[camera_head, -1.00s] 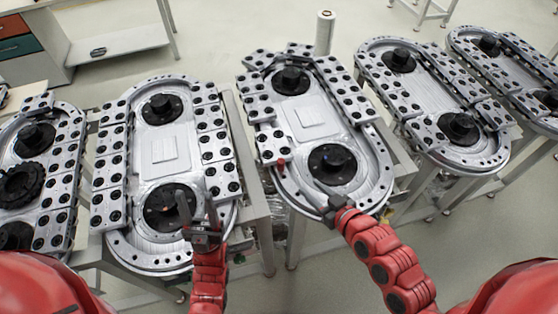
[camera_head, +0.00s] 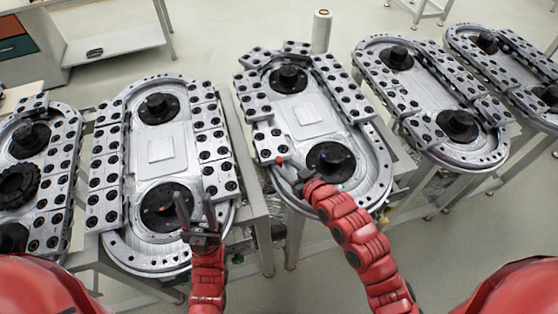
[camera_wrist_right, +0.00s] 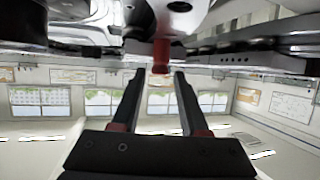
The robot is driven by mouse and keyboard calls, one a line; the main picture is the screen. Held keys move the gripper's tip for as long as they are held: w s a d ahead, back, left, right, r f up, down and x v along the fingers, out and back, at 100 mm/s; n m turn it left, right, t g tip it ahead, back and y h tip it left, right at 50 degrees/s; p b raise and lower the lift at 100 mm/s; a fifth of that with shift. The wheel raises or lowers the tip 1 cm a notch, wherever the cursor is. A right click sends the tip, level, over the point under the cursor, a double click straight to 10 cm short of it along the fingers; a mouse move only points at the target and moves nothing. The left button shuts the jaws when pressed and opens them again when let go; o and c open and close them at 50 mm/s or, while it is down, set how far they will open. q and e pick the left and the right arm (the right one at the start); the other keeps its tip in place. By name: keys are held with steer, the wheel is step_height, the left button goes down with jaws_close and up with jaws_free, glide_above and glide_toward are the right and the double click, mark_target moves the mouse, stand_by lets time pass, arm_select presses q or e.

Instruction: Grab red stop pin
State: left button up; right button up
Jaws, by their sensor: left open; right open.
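The red stop pin (camera_head: 280,160) stands at the lower left edge of the middle ring track (camera_head: 372,172), by the end of its left row of carriages. In the right wrist view the red pin (camera_wrist_right: 161,55) shows at the top centre, just beyond the fingertips and in line with the gap between them. My right gripper (camera_head: 288,172) is right beside the pin, its fingers partly hidden by the wrist. In the wrist view the right gripper (camera_wrist_right: 157,76) is open with nothing between its fingers. My left gripper (camera_head: 195,205) is open and empty over the front of the track to the left.
Other ring tracks stand on both sides, including the left neighbour (camera_head: 118,238) and the right neighbour (camera_head: 480,155). A black round hub (camera_head: 331,160) lies just right of my right gripper. A white cylinder (camera_head: 321,32) stands behind the middle track. Floor shows between the stands.

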mark_target(281, 163)
steer(key=shift+p+x, duration=0.65)
steer(key=shift+x, duration=1.15)
steer(key=shift+s, duration=0.1)
jaws_close()
